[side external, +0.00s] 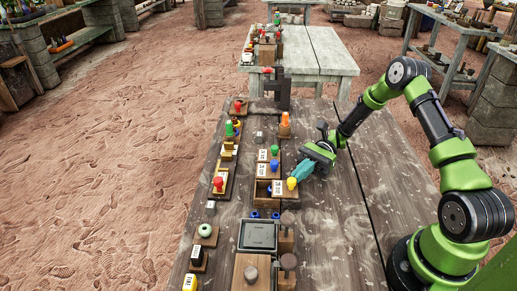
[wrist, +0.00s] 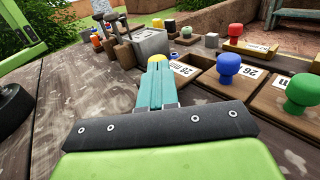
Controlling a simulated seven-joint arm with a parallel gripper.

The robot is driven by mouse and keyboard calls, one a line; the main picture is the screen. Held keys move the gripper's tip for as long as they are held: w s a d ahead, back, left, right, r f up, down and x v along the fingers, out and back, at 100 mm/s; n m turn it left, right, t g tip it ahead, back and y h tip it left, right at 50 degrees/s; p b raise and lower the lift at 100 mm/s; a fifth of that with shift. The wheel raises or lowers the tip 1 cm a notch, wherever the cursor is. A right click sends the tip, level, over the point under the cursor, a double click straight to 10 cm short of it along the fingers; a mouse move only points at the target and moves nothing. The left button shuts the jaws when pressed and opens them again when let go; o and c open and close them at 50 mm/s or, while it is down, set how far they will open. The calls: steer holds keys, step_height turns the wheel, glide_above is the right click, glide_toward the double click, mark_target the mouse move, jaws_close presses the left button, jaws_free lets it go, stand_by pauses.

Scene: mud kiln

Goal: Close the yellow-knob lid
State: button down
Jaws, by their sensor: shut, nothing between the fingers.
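The yellow-knob lid (side external: 279,188) is a wooden lid with a white label, on the near compartment of a wooden box. It sits further right than its neighbours, and a dark opening (side external: 262,190) shows to its left. Its yellow knob (side external: 291,183) also shows in the wrist view (wrist: 156,58), partly hidden behind my fingertips. My gripper (side external: 298,174) is shut and empty, its teal fingers pointing down at the right side of the yellow knob. I cannot tell whether they touch it.
The blue-knob lid (wrist: 229,67) and green-knob lid (wrist: 302,90) are beside it on the same box. A grey tray (side external: 257,235) and wooden mallet-like pieces (side external: 288,262) stand nearer the side camera. The tabletop right of the box is clear.

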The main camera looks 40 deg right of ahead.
steer(key=shift+w+a, duration=0.5)
steer(key=shift+a, duration=0.05)
steer(key=d, duration=0.4)
steer(key=w+d, duration=0.1)
steer(key=d, duration=0.8)
steer(key=shift+w+d, duration=0.25)
steer(key=shift+d, duration=0.05)
steer(key=a+h, duration=0.1)
steer(key=a, duration=0.3)
steer(key=s+a+h, duration=0.1)
steer(key=a, duration=0.4)
steer(key=a+r+h, duration=0.1)
steer(key=a, duration=0.3)
steer(key=shift+s+a, duration=0.25)
